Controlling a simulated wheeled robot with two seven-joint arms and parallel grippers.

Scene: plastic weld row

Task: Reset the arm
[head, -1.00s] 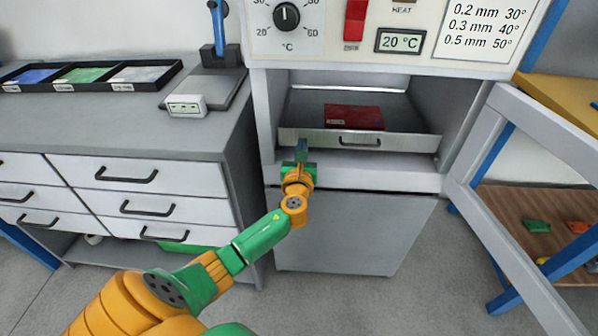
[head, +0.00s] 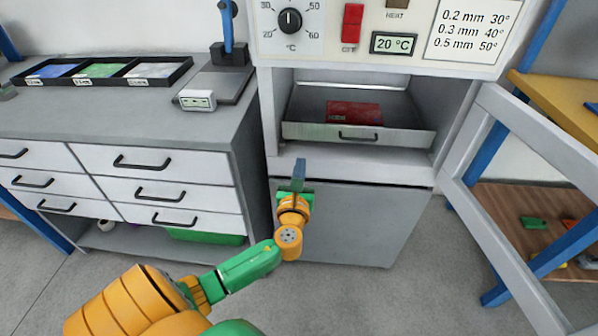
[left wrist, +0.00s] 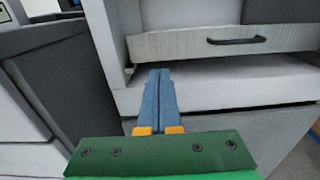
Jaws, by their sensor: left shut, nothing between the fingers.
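My left arm comes in from the lower left of the head view. Its left gripper (head: 299,172) is shut and empty, in front of the open oven chamber's lower ledge. In the left wrist view the blue fingers of the gripper (left wrist: 160,80) lie together with nothing between them. The tray (head: 300,131) sits in the chamber with a red block (head: 354,112) in it. The tray front (left wrist: 190,43) and its dark handle show beyond the fingers. The fingers look apart from the tray. My right gripper is not in view.
The oven door (head: 520,150) stands open on the right. A drawer cabinet (head: 155,165) is on the left, with a sectioned black tray (head: 165,80) and a small white device (head: 196,101) on top. A wooden shelf (head: 500,205) is at the right. Grey floor is clear in front.

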